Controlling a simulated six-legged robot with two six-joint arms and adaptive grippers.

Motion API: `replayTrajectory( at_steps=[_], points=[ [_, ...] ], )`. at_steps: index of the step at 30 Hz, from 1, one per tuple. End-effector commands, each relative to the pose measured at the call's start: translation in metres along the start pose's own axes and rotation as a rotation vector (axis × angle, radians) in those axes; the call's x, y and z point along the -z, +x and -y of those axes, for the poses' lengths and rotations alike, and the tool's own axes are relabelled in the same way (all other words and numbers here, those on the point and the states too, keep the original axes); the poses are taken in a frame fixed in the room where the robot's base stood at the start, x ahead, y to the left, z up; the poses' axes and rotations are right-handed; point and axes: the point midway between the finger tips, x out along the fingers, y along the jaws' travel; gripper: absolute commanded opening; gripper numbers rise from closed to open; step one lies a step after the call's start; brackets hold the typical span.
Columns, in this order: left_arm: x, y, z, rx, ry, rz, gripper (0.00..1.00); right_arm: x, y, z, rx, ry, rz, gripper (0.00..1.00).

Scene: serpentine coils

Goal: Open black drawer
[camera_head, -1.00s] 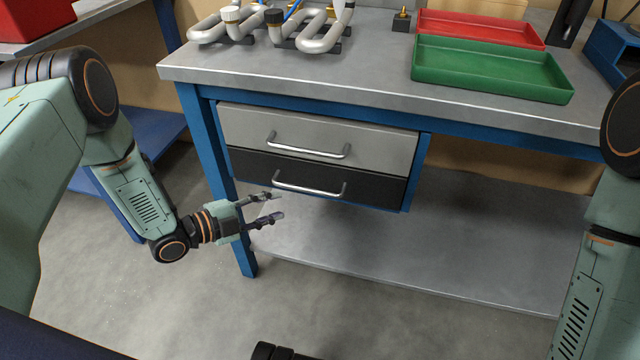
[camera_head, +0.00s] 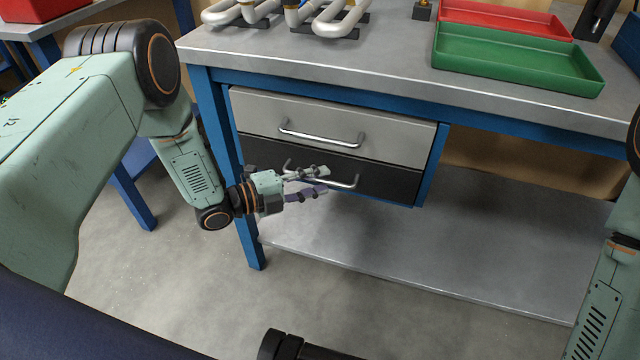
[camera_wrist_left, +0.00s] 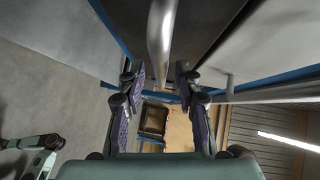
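The black drawer (camera_head: 385,182) is the lower of two drawers under the workbench, and its front looks flush with the frame. Its silver bar handle (camera_head: 343,184) is partly hidden behind my left gripper (camera_head: 326,179). That gripper is open, in front of the drawer's left half. In the left wrist view, the handle (camera_wrist_left: 160,40) runs toward the gap between the two spread fingers (camera_wrist_left: 162,84). No grip on the handle shows. My right arm is at the right edge; its gripper is out of view.
The grey drawer (camera_head: 380,130) with its own handle (camera_head: 320,138) is directly above. A blue bench leg (camera_head: 250,245) stands left of the drawers. A lower metal shelf (camera_head: 480,250) lies below. Green (camera_head: 520,62) and red (camera_head: 510,17) trays sit on the benchtop.

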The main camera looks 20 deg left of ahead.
Motion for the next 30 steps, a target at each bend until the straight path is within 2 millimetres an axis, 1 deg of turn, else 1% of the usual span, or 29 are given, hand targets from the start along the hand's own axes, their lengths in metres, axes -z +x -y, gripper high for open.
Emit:
replayTrajectory(
  at_steps=[1,4,12,14,24,30],
  points=[
    [0.0001,0.0052,-0.0009,0.0,0.002,-0.002,0.34,-0.0001,0.0027,0.0,0.0,0.0,0.0,0.4],
    [-0.0006,0.0112,0.0002,0.0,0.0,-0.001,0.34,-0.0002,0.0039,0.0,0.0,0.0,0.0,0.4],
    [-0.001,0.0124,0.001,0.0,-0.001,0.0,0.34,-0.0001,0.0035,0.0,0.0,0.0,0.0,0.4],
    [-0.0009,0.0123,0.001,0.0,-0.001,0.0,0.29,-0.0001,0.0035,0.0,0.0,0.0,0.0,0.4],
    [-0.0008,0.012,0.0007,0.0,-0.001,0.0,0.01,-0.0001,0.0035,0.0,0.0,0.0,0.0,0.4],
    [-0.0008,0.0119,0.0007,0.0,-0.001,0.001,0.0,0.0,0.0035,0.0,0.0,0.0,0.0,0.4]
  ],
)
